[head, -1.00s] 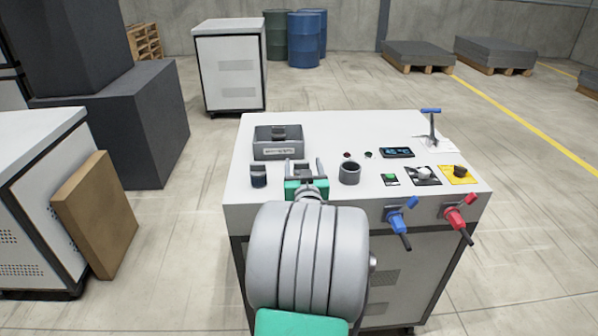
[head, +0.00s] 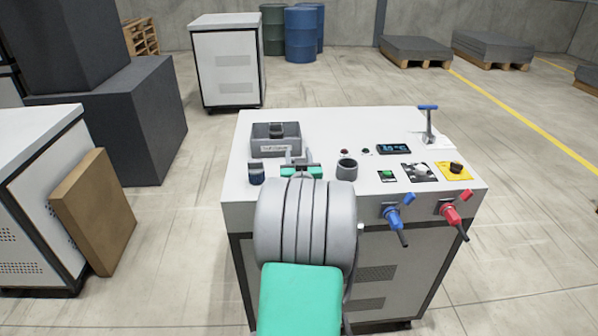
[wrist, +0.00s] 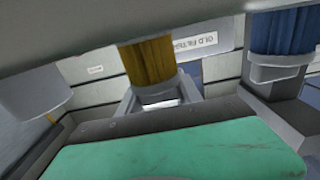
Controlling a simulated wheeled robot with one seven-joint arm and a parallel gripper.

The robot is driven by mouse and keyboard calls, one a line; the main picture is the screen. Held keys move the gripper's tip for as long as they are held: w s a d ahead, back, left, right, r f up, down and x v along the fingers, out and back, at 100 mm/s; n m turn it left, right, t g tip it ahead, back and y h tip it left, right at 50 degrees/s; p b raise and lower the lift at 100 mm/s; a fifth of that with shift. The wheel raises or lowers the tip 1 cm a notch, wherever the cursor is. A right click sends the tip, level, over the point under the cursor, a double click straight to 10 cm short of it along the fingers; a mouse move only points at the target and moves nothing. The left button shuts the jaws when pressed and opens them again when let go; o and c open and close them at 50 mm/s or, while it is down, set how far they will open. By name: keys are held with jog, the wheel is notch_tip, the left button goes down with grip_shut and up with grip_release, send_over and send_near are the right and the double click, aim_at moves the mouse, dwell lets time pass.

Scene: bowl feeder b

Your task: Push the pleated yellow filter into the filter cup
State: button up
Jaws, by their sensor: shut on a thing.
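My gripper (head: 301,162) is over the left part of the white machine top, between a small blue-and-grey piece and the round grey filter cup (head: 347,170). The cup stands to the right of my gripper, apart from it. In the wrist view the pleated yellow filter (wrist: 150,62) is in the middle, with a pale grey collar at one end; my gripper (wrist: 157,103) is shut on it. My wrist and fingers hide the filter in the head view. A pale grey shape at the left of the wrist view may be the cup.
A grey tray (head: 257,142) holding a dark piece lies behind my gripper; its label (wrist: 197,42) reads "OLD FILTERS". The blue pleated piece (wrist: 283,32) in a grey holder stands close beside. Buttons, a display (head: 394,148) and a blue-handled lever (head: 428,124) are at the right.

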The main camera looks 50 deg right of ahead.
grip_shut()
